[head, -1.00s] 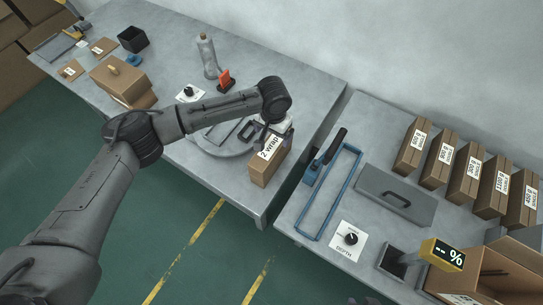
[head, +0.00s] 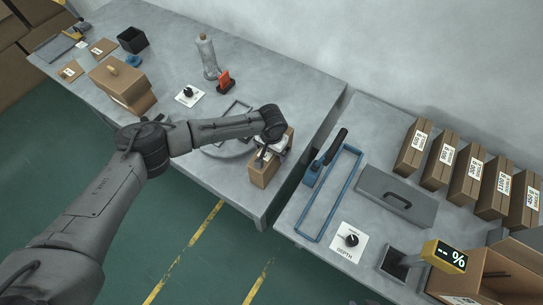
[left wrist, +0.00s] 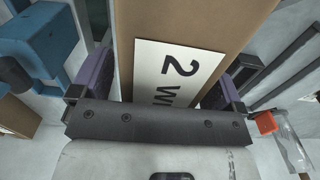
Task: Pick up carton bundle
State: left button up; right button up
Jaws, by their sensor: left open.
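The carton bundle (head: 261,177) is a brown upright box near the right front corner of the left table. Its white label shows "2 Wr" in the left wrist view, where the brown carton (left wrist: 207,22) fills the upper middle. My left gripper (head: 264,153) is over the carton's top in the head view. In the left wrist view my left gripper (left wrist: 163,85) is open, with a purple-grey finger on each side of the carton. I cannot tell whether the fingers touch it. My right gripper is out of view.
A round grey plate (head: 215,152) lies left of the carton. An orange-topped device (head: 226,80), a bottle (head: 207,55) and a dial (head: 188,93) stand behind. A gap separates the right table, which holds a blue frame (head: 309,225) and several labelled boxes (head: 437,160).

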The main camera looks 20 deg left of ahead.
pick_arm(q)
jog(key=shift+f, duration=0.1)
jog(key=c, duration=1.5)
